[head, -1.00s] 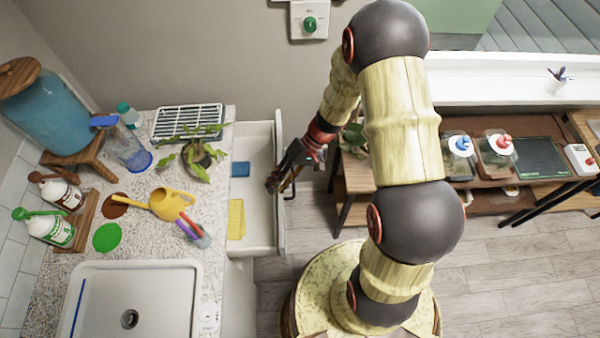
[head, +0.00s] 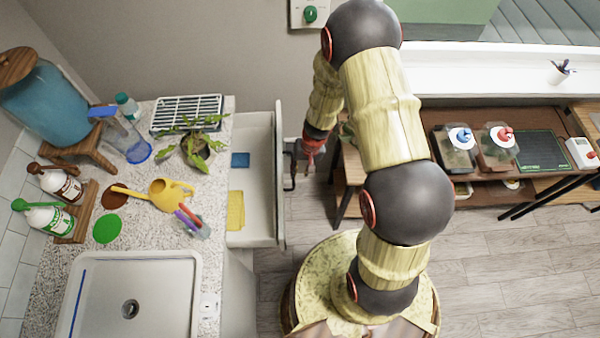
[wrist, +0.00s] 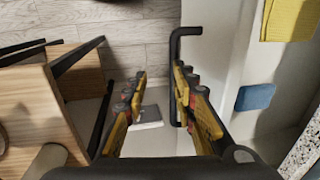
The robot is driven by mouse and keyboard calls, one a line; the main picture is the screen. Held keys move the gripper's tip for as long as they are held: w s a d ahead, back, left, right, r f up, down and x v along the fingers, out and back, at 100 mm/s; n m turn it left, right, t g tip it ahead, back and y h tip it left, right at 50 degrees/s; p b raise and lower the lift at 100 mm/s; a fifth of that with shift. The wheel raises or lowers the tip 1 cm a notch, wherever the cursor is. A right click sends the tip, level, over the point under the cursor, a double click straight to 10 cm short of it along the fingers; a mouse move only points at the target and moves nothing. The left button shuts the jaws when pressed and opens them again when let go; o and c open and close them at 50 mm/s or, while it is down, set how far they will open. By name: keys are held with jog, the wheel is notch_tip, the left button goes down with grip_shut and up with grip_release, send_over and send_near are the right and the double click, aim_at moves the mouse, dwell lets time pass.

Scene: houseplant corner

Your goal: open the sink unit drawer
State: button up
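The sink unit drawer (head: 262,220) stands pulled out from the counter in the head view, its inside showing. It holds a blue sponge (head: 240,160) and a yellow cloth (head: 236,210). My gripper (head: 292,168) is just outside the drawer front, partly hidden by my arm. In the wrist view, my gripper (wrist: 158,98) has its two fingers spread apart, with floor visible between them. The black drawer handle (wrist: 175,60) runs beside the right finger, which partly overlaps it; I cannot tell whether they touch.
The counter (head: 230,130) at left carries a plant, a drying rack, a yellow watering can and bottles, with a sink (head: 130,270) in front. A wooden shelf unit (wrist: 40,110) stands close to the left finger. Clear floor (head: 500,270) lies at right.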

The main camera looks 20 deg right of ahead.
jog(key=shift+a+f, duration=0.1)
jog(key=shift+f, duration=0.55)
jog(key=shift+s, duration=0.1)
jog(key=shift+c, duration=1.2)
jog(key=c, duration=0.4)
grip_shut()
jog(key=shift+s+f, duration=0.15)
jog(key=shift+s, duration=0.05)
grip_release()
jog(key=o, duration=0.6)
jog(key=shift+o, duration=0.2)
